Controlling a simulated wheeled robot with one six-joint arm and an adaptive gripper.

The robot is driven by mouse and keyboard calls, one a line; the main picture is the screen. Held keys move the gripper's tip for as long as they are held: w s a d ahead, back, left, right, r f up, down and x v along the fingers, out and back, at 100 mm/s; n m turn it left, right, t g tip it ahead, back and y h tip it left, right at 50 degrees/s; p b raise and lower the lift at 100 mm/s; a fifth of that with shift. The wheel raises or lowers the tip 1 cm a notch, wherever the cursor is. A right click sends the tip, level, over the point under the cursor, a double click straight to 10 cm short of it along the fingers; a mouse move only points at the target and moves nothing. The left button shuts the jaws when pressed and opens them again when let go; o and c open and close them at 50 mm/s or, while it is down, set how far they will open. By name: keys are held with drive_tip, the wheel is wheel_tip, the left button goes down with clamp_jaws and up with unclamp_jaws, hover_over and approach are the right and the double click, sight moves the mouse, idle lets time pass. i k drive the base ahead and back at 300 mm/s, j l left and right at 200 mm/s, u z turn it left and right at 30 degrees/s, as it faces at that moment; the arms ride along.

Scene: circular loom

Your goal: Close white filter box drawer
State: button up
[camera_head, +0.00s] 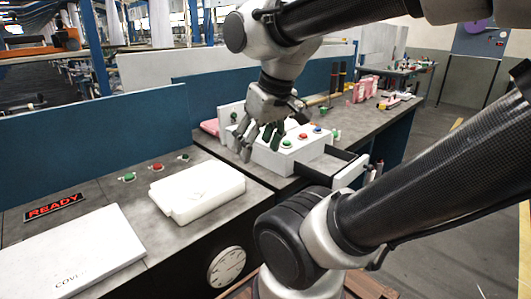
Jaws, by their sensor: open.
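The white filter box (290,155) stands on the grey worktop right of centre in the head view, with green, red and blue buttons on top. Its drawer (349,172) is pulled out at the right front, showing a dark inside and a white front panel. My gripper (257,145) hangs fingers down at the left end of the box, open and empty. It overlaps the box in the picture; I cannot tell whether it touches. The gripper is well to the left of the drawer front. My arm's lower link passes in front, close to the drawer.
A white block (197,192) and a white panel (72,254) lie on the left worktop, near a READY sign (54,207) and small buttons. A blue partition (95,142) stands behind. Pink items (364,89) lie farther back. Open floor is at the right.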

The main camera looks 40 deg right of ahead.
sight(337, 168)
drive_tip(key=l+z, duration=0.15)
drive_tip(key=z, duration=0.3)
drive_tip(key=k+l+z, duration=0.1)
drive_tip(key=z, duration=0.4)
drive_tip(key=l+z, duration=0.2)
drive_tip(key=z, duration=0.25)
drive_tip(key=k+u, duration=0.25)
drive_tip(key=k+j, duration=0.05)
drive_tip(key=k, duration=0.05)
